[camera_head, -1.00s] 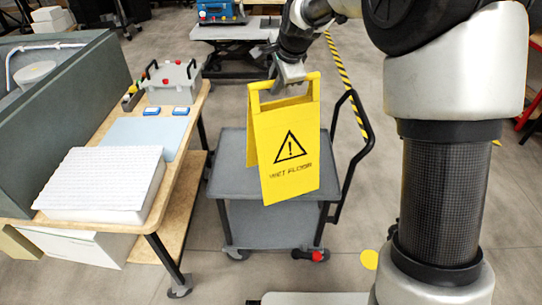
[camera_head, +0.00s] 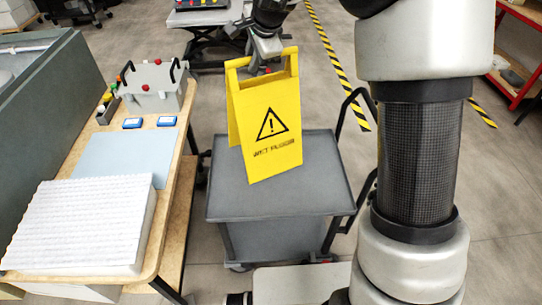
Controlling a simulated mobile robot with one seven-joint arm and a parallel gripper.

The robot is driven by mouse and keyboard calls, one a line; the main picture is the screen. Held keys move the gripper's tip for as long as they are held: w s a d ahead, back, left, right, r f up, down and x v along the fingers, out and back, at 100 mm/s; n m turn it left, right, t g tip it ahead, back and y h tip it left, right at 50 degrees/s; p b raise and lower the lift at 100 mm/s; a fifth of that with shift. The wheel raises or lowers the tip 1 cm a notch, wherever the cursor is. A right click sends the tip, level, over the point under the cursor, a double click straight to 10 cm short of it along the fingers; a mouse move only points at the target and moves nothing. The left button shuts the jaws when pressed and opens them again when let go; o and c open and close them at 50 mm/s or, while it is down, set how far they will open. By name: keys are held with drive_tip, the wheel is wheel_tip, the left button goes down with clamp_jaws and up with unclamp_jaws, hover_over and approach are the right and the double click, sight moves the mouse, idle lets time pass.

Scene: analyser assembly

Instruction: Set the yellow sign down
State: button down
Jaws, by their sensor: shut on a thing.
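The yellow wet floor sign (camera_head: 268,128) hangs upright, slightly tilted, from my gripper (camera_head: 263,66). My gripper is shut on the sign's top handle bar. The sign appears in front of and above the grey cart (camera_head: 245,198). Its lower edge overlaps the cart's top in the picture, and I cannot tell if it touches. The fingertips are partly hidden behind the sign's top.
A wooden table (camera_head: 170,215) on the left bears a white foam block (camera_head: 80,225), a blue-grey mat (camera_head: 122,158) and a grey box (camera_head: 152,88). The cart's handle (camera_head: 362,120) rises at its right. Yellow-black tape (camera_head: 335,62) marks the floor. A lift table (camera_head: 205,20) stands behind.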

sight(254, 90)
wheel_tip(254, 90, down, 10)
drive_tip(key=shift+r+b, duration=0.2)
drive_tip(key=shift+b, duration=0.25)
drive_tip(key=shift+f, duration=0.1)
drive_tip(key=c, duration=1.7)
unclamp_jaws()
drive_tip(key=shift+o, duration=0.2)
